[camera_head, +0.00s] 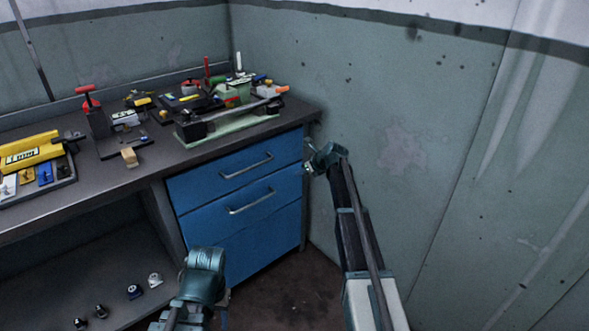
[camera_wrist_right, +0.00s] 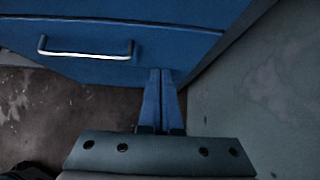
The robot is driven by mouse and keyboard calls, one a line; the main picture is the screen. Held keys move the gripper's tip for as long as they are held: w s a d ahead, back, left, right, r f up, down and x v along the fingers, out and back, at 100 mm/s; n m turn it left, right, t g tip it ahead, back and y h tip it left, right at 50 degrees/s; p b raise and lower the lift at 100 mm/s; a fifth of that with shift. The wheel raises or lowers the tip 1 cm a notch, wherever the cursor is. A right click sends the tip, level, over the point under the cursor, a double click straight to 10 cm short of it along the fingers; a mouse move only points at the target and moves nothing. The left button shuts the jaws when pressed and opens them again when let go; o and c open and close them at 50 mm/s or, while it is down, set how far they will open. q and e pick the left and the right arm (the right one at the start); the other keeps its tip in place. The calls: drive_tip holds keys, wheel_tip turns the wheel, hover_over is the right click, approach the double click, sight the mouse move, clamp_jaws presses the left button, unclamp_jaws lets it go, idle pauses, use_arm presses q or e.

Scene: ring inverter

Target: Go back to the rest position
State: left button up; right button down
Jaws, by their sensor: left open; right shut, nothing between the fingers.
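My right gripper (camera_head: 310,166) is at the right end of the workbench, beside the blue drawer cabinet and near the wall. In the right wrist view its two blue fingers (camera_wrist_right: 160,98) are together and hold nothing; blue drawers and bare floor lie beyond them. My left gripper (camera_head: 206,268) is low in the head view, in front of the blue cabinet. It is open; its fingertips are mostly hidden behind its own body. Neither gripper visibly touches anything.
The dark workbench (camera_head: 95,180) carries a yellow block (camera_head: 30,150), a long metal fixture (camera_head: 230,118), red-handled tools and a small wooden block (camera_head: 129,157). The blue drawers (camera_head: 240,200) have metal handles. Several small items lie on the lower shelf. The floor (camera_head: 290,290) is clear.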

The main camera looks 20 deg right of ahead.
drive_tip(key=shift+p+v, duration=0.35)
drive_tip(key=shift+v, duration=0.7)
drive_tip(key=shift+f, duration=0.1)
drive_tip(key=s+a+r+n+g+p, duration=0.35)
drive_tip(key=s+a+n+p, duration=0.35)
drive_tip(key=s+a+n, duration=0.3)
drive_tip(key=s+a+r+n+g+p, duration=0.2)
drive_tip(key=s+a+r+n+p, duration=0.35)
drive_tip(key=s+a+n, duration=0.45)
drive_tip(key=s+a+r+n+g+h+p, duration=0.1)
drive_tip(key=s+r+n+p, duration=0.1)
drive_tip(key=s+n, duration=0.3)
drive_tip(key=s+a+r+n+g+h+p, duration=0.1)
drive_tip(key=s+n+p, duration=0.4)
drive_tip(key=s, duration=0.5)
drive_tip(key=s+a+r+n+g+h+p, duration=0.1)
drive_tip(key=s+a+r+n+h+p, duration=0.2)
drive_tip(key=s, duration=0.5)
wheel_tip(320, 180, up, 2)
drive_tip(key=shift+s+r+n+p, duration=0.15)
drive_tip(key=shift+s+n+p, duration=0.25)
drive_tip(key=shift+n, duration=0.7)
